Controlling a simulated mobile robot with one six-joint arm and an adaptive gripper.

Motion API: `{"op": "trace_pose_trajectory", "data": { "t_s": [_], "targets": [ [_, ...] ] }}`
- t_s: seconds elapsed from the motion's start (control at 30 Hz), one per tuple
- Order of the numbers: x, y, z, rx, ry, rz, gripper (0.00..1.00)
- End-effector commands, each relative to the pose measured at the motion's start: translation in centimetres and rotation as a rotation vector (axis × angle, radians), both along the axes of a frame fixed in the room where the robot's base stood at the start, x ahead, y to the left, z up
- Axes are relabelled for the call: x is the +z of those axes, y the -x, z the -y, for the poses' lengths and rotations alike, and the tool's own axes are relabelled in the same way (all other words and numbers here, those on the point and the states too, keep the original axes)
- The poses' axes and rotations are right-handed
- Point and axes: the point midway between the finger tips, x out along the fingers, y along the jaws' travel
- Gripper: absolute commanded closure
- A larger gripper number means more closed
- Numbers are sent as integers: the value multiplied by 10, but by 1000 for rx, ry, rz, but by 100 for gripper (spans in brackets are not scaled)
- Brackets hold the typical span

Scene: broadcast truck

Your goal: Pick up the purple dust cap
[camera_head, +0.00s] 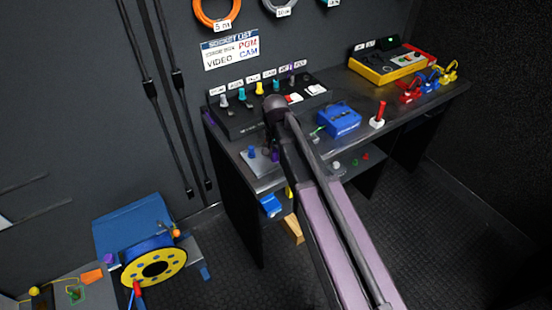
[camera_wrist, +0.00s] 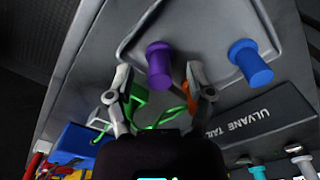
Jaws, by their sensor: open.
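The purple dust cap (camera_wrist: 159,62) stands on a light grey tray (camera_wrist: 205,35) in the wrist view. My gripper (camera_wrist: 158,78) is open, with one finger to the left and one to the right of the cap's near end. I see no finger touching it, and how deep the cap sits between the fingers is hard to tell. In the head view the purple cap (camera_head: 275,156) shows small beside my arm, on the tray (camera_head: 255,168) at the desk's near left corner. My fingers are mostly hidden there by my arm.
A blue cap (camera_wrist: 250,62) stands on the same tray, right of the purple one. A dark labelled panel (camera_wrist: 265,120) lies close by. A blue case (camera_head: 339,120), a red-handled item (camera_head: 378,115) and a yellow console (camera_head: 392,64) occupy the desk.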

Motion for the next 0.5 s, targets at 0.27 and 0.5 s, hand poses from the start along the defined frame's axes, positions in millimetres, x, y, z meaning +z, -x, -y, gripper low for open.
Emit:
{"op": "trace_pose_trajectory", "data": {
  "t_s": [0.27,0.5],
  "targets": [
    [0,0,0,0,0,0,55],
    [0,0,0,0,0,0,96]
  ]
}}
